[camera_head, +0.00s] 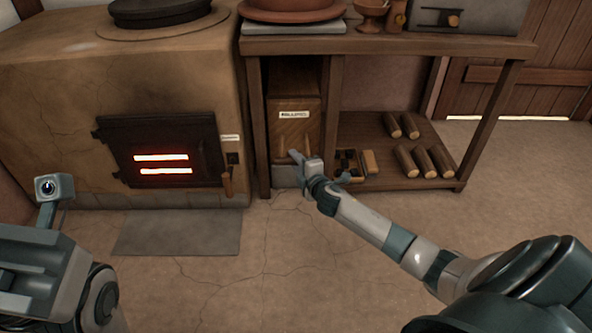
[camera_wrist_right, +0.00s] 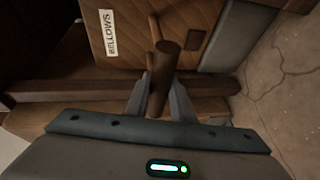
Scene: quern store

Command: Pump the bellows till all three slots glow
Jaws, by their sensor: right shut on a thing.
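The right gripper's fingers are closed on this handle, one on each side; in the head view the gripper (camera_head: 305,165) is low in front of the bellows. The dark stove door (camera_head: 190,135) has an upper slot (camera_head: 160,157) and a lower slot (camera_head: 166,171) glowing orange-white; the rest of its face is dark. My left arm is at lower left, its fingers unseen.
The clay stove (camera_head: 60,110) stands left of the wooden bench (camera_head: 400,44). Several logs (camera_head: 440,160) and a dark tray (camera_head: 347,163) lie on the low shelf beside the bellows. A grey slab (camera_head: 180,232) lies before the stove. The floor in front is clear.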

